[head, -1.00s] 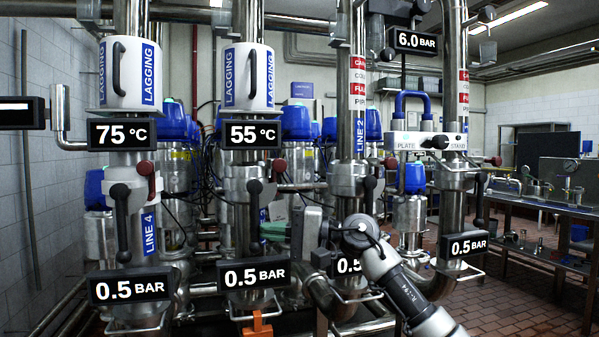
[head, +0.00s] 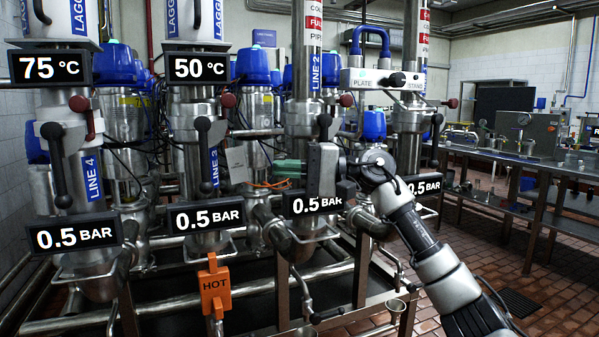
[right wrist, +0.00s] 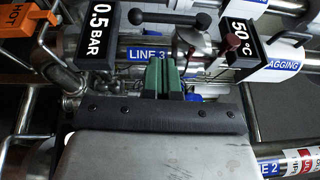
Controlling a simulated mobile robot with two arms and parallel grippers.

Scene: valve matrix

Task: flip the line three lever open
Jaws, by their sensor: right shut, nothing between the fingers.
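The line three lever (head: 205,155) is a black bar with a ball at each end, upright along the steel LINE 3 pipe. It also shows in the right wrist view (right wrist: 170,18), lying along the pipe near the top edge. The blue LINE 3 label (right wrist: 148,54) is just below it there. My right gripper (head: 281,168) has green fingers, shut and empty, pointing left toward the LINE 3 pipe. In the right wrist view its fingers (right wrist: 165,66) point up the picture at the pipe, apart from the lever. My left gripper is not in view.
A 50 °C display (head: 199,68) is above the lever and a 0.5 BAR display (head: 206,217) below. A dark red handle (head: 228,100) is at its upper right. An orange HOT tag (head: 214,288) hangs lower. The LINE 4 lever (head: 56,165) is left. A bench (head: 540,172) stands far right.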

